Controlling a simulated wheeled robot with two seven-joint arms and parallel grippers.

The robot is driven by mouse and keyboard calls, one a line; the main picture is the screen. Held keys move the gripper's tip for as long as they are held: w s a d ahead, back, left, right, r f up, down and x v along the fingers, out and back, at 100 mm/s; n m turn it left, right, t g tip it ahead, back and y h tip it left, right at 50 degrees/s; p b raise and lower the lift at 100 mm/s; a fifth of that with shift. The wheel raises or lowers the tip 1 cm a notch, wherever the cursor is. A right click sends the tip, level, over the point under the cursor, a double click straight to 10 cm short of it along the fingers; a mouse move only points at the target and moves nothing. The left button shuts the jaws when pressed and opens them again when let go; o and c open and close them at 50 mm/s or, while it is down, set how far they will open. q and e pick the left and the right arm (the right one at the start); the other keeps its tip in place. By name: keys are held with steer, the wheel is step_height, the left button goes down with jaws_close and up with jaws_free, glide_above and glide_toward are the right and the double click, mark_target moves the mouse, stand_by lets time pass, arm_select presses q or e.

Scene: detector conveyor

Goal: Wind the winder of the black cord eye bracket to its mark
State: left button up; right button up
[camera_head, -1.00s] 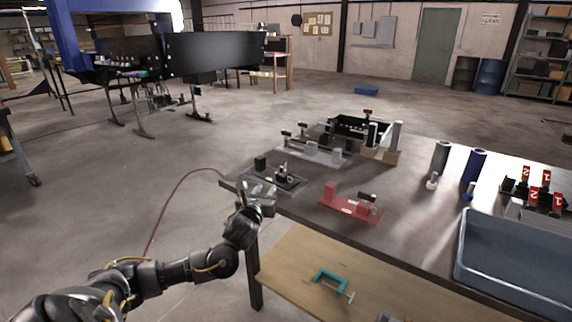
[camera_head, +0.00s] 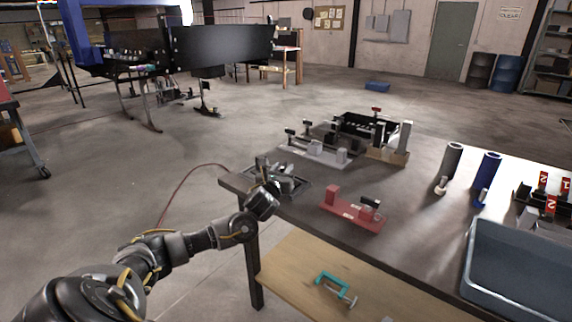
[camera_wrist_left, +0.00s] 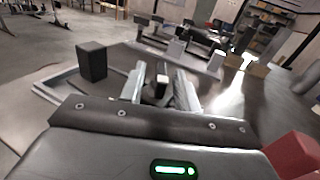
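The black cord eye bracket, a dark plate (camera_head: 304,188) with an upright black block (camera_head: 262,161), lies at the near left corner of the table. My left gripper (camera_head: 287,183) is over it and hides much of it in the head view. In the left wrist view the black block (camera_wrist_left: 92,62) stands left of the fingers. There my left gripper (camera_wrist_left: 162,88) is open, its two fingers apart on either side of a small pale-topped part (camera_wrist_left: 162,78), seemingly the winder. I cannot tell whether they touch it. The mark cannot be made out. My right gripper is not in view.
A red bracket (camera_head: 350,217) lies right of the gripper, and a pale-based one (camera_head: 312,153) behind it. A grey tray (camera_head: 520,262) stands at the right. A teal clamp (camera_head: 335,287) is on the lower shelf.

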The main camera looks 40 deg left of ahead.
mark_target(285, 162)
arm_select(q)
steer(key=shift+x, duration=1.75)
jaws_close()
